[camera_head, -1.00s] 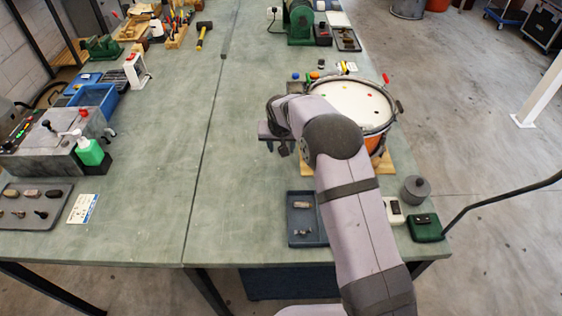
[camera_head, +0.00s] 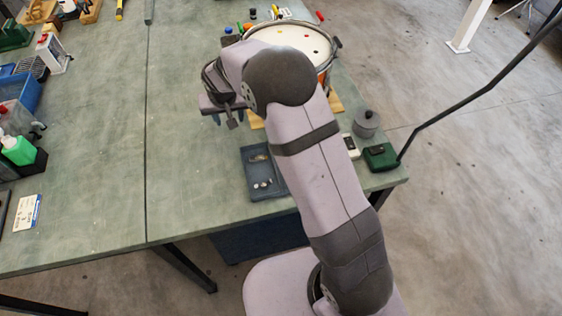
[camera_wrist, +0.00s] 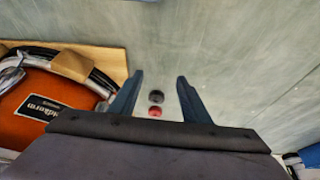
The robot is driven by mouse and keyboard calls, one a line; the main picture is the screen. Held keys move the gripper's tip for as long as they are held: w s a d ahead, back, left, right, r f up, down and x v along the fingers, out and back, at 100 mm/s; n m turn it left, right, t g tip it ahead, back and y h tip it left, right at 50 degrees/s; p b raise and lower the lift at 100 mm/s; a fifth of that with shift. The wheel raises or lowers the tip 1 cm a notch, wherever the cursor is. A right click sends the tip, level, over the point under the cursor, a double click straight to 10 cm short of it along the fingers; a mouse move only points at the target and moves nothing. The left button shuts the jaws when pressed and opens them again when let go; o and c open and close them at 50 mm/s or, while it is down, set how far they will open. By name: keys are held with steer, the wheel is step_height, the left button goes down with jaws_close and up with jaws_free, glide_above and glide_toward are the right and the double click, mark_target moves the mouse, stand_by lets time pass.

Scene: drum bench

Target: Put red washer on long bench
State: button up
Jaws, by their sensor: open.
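A small red round piece (camera_wrist: 155,112), which looks like the red washer, shows in the wrist view beside a dark round piece (camera_wrist: 156,97). Both appear between my fingers in the picture and seem to lie on the green bench top (camera_head: 195,190). I cannot tell how far below the fingertips they are. My gripper (camera_wrist: 158,85) is open, with nothing gripped. In the head view my gripper (camera_head: 226,120) hangs over the bench, left of the drum (camera_head: 318,42); the red piece cannot be made out there.
The orange drum and its wooden board (camera_wrist: 105,58) are close to my left finger in the wrist view. A blue-grey tray (camera_head: 252,184) with small metal parts, a green box (camera_head: 380,157) and a grey pot (camera_head: 366,123) stand near the bench edge.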

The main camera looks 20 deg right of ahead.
steer(key=s+d+r, duration=0.1)
steer(key=s+d, duration=0.2)
steer(key=s, duration=0.2)
steer(key=s+d+r+g, duration=0.1)
steer(key=s+d, duration=0.2)
steer(key=s, duration=0.2)
steer(key=s+d+r+g, duration=0.1)
steer(key=s+d+r, duration=0.1)
steer(key=s, duration=0.3)
steer(key=shift+d, duration=0.65)
steer(key=s+d+g, duration=0.1)
steer(key=s, duration=0.8)
steer(key=s+d+g, duration=0.1)
steer(key=s+d, duration=0.1)
steer(key=s, duration=0.6)
steer(key=shift+s+d+f+n, duration=0.2)
steer(key=shift+s+d+n, duration=0.1)
steer(key=shift+s, duration=0.05)
steer(key=shift+r+p, duration=0.3)
steer(key=shift+p, duration=0.05)
